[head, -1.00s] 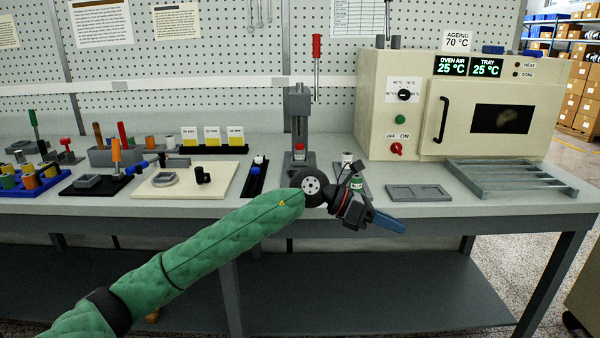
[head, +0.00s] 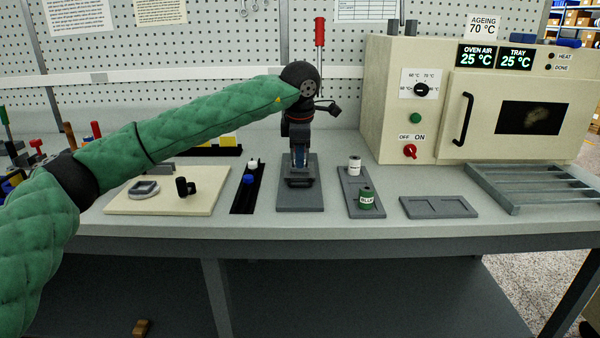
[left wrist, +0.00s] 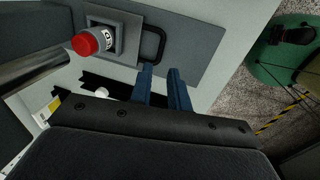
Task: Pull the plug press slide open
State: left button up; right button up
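The plug press stands in the middle of the bench, its grey base (head: 300,200) flat on the top and its red-gripped lever (head: 319,32) upright behind my wrist. The slide (head: 299,183) is at the front of the press. In the left wrist view its black loop handle (left wrist: 162,46) is beside a grey block that holds a red-topped plug (left wrist: 88,43). My left gripper (head: 300,158) points down over the press and hides most of it. Its blue fingers (left wrist: 162,80) are apart with nothing between them, just short of the handle. My right gripper is not in view.
An ageing oven (head: 470,100) stands at the right with a wire rack (head: 540,185) before it. A cream board (head: 150,200) and a black rail (head: 245,195) lie left.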

aim_at(300, 186)
pick_arm(q)
jog(key=f, duration=0.2)
jog(key=w+f, duration=0.1)
jog(key=f, duration=0.4)
jog(key=shift+w+f, duration=0.2)
jog(key=shift+w, duration=0.05)
grip_shut()
